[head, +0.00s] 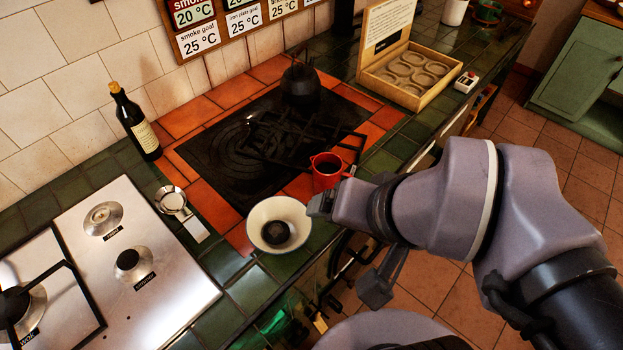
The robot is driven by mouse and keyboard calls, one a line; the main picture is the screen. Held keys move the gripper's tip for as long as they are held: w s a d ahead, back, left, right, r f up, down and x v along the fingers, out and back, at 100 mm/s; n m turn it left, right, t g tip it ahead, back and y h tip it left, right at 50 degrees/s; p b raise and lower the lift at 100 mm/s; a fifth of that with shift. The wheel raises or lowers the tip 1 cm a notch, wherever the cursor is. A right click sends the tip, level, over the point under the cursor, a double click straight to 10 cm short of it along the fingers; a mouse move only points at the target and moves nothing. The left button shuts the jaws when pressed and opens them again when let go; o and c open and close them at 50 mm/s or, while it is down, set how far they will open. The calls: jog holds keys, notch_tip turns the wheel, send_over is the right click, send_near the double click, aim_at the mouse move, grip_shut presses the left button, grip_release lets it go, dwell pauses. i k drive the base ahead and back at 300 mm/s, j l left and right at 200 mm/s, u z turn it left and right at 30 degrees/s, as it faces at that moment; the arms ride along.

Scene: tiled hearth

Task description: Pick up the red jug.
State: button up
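The red jug (327,173) stands upright at the front right corner of the hob area, next to the black iron grate. Its rim, dark inside and handle on the right show; the lower right part is close to my arm in the picture. My gripper (321,205) is at the end of my arm, which reaches in from the right. It appears just below the jug in the picture, apart from it as far as I can see. Whether its fingers are open or shut is not clear from this angle.
A cream bowl (264,238) with a dark round thing inside stands front left of the jug. A black kettle (300,82), a wine bottle (133,122), a small strainer (173,201) and an open wooden box (404,75) stand around the hob. The counter's front edge runs below my arm.

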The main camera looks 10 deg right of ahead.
aim_at(327, 166)
jog(key=i+l+u, duration=0.2)
jog(key=l, duration=0.2)
jog(key=l+u, duration=0.15)
jog(key=l, duration=0.2)
jog(key=i+l+u, duration=0.2)
jog(key=l, duration=0.25)
jog(key=l+u, duration=0.15)
jog(key=l, duration=0.25)
